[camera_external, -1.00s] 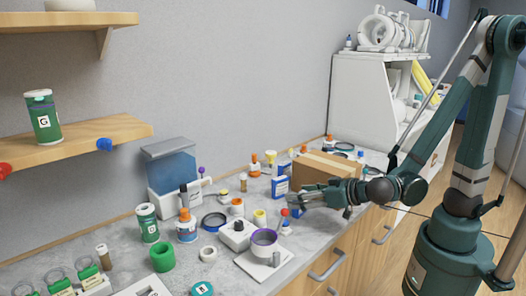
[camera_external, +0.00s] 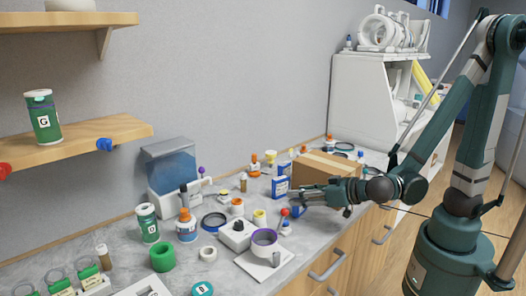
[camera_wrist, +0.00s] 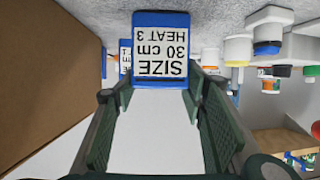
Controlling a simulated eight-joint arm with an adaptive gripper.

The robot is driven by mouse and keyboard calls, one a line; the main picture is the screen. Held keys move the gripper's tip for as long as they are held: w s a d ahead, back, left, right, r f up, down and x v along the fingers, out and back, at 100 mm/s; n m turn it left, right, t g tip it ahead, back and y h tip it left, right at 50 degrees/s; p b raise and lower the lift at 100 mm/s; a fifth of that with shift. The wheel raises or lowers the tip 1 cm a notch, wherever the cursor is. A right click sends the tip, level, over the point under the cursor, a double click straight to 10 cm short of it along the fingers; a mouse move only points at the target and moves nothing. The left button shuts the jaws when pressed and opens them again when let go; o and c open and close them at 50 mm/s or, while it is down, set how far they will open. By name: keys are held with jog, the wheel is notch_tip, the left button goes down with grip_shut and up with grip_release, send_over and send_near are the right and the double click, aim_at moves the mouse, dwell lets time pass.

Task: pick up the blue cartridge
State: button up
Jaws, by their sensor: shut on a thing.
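The blue cartridge (camera_wrist: 160,18), a box with a white label reading "SIZE 30 cm HEAT 3", sits between the fingertips of my gripper (camera_wrist: 163,84) in the wrist view. My gripper is shut on it, with one dark finger against each side. In the external view my gripper (camera_external: 298,197) is low over the front part of the counter, and a blue patch of the cartridge (camera_external: 298,211) shows just below the fingers. I cannot tell whether it touches the counter. Another blue box (camera_external: 281,187) with a white label stands behind my gripper.
A cardboard box (camera_external: 327,170) stands close behind my gripper; it fills the left of the wrist view (camera_wrist: 45,85). A red-tipped stick, a purple-rimmed cup (camera_external: 264,243) and several small bottles and jars crowd the counter to the left. The counter's front edge is near.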

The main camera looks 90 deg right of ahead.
jog(key=shift+r+p, duration=1.75)
jog(key=shift+r, duration=3.05)
jog(key=s+d+r+m+g+h+p, duration=0.2)
jog(key=s+d+r+m+p, duration=0.1)
jog(key=d+r, duration=0.4)
jog(key=s+d+r+m+g+h+p, duration=0.2)
jog(key=s+d+r+p, duration=0.3)
jog(key=d, duration=0.7)
notch_tip(320, 180, up, 3)
jog(key=shift+s+m+g+p, duration=0.45)
jog(key=shift+s+g, duration=0.35)
jog(key=shift+s, duration=0.35)
jog(key=shift+f, duration=0.15)
jog(key=shift+f+b, duration=0.75)
jog(key=shift+f, duration=2.05)
jog(key=shift+f, duration=0.1)
jog(key=shift+f+b, duration=0.5)
jog(key=shift+f, duration=1.45)
